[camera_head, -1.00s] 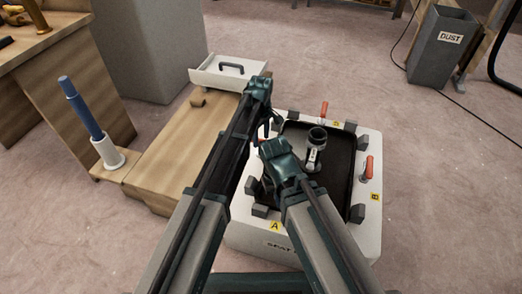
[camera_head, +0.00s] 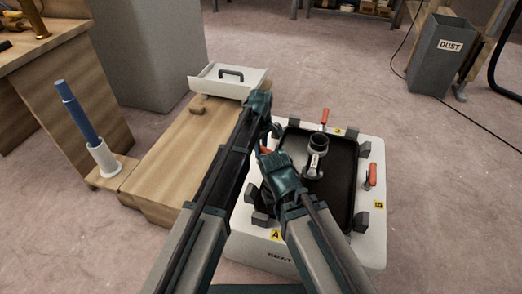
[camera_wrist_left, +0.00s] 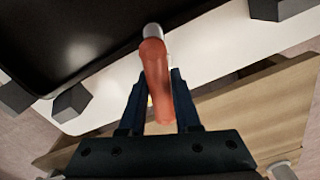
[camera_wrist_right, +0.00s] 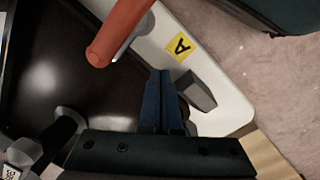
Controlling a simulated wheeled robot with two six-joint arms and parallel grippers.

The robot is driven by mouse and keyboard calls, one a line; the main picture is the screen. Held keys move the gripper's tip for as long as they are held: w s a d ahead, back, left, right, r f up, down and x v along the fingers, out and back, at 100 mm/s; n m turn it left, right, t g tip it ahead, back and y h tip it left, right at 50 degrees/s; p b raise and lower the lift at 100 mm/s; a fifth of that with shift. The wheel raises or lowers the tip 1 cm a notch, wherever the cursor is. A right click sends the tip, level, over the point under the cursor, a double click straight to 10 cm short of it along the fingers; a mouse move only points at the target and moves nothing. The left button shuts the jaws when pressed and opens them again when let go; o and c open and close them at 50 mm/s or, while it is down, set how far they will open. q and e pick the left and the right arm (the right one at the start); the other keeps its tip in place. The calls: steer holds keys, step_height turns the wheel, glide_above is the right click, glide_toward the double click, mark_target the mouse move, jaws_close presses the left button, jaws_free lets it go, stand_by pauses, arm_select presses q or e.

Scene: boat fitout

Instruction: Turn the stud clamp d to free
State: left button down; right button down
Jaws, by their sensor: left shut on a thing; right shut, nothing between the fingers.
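My left gripper (camera_wrist_left: 160,85) is shut on a red clamp handle (camera_wrist_left: 156,75), which runs lengthwise between its fingers. A grey metal end of the handle points toward the black recess. In the head view this red handle (camera_head: 265,150) shows at the left side of the white box (camera_head: 372,240), partly hidden by my grippers. A yellow label behind it is mostly covered, so its letter cannot be read. My right gripper (camera_wrist_right: 163,80) is shut and empty over the box. Another red handle (camera_wrist_right: 118,30) is near label A (camera_wrist_right: 180,46); the right gripper is apart from it.
More red handles stand at the back (camera_head: 325,116) and at label B (camera_head: 371,174). A dark cylindrical fitting (camera_head: 317,150) stands in the black recess. Grey blocks line the rim. A wooden bench (camera_head: 175,150) adjoins on the left, with a white tray (camera_head: 205,82) behind.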

stand_by(0.4)
arm_select(q)
steer(key=m, duration=1.4)
steer(key=shift+m, duration=2)
steer(key=c, duration=0.6)
jaws_free()
